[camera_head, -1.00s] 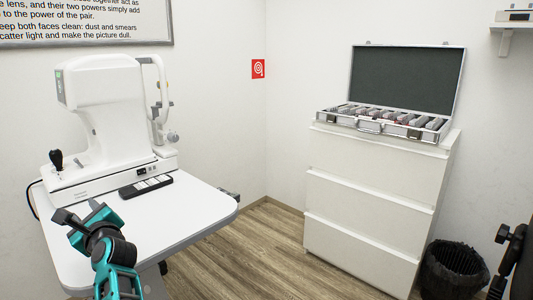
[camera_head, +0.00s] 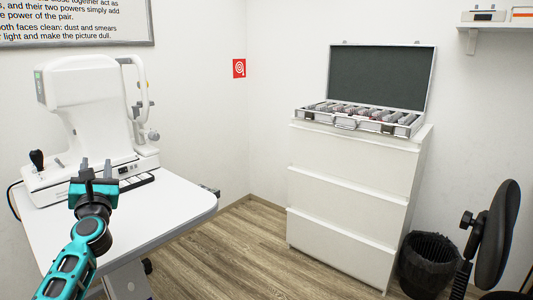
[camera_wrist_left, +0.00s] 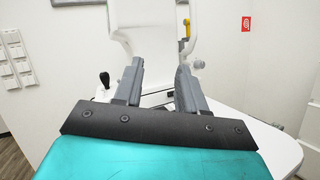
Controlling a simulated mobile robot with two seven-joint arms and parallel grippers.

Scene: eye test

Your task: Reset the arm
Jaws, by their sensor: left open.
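My left arm (camera_head: 72,262) is teal and black and comes in from the lower left over the white table. My left gripper (camera_head: 96,166) points at the white eye-test machine (camera_head: 85,110) on that table. Its two grey fingers stand apart with nothing between them; the left wrist view also shows this gap (camera_wrist_left: 157,85). My right gripper is not in view.
The white table (camera_head: 175,208) has bare room at its right. A white drawer unit (camera_head: 345,205) carries an open lens case (camera_head: 378,80). A black bin (camera_head: 428,265) and a dark padded part (camera_head: 497,235) stand at the lower right. Wood floor lies between.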

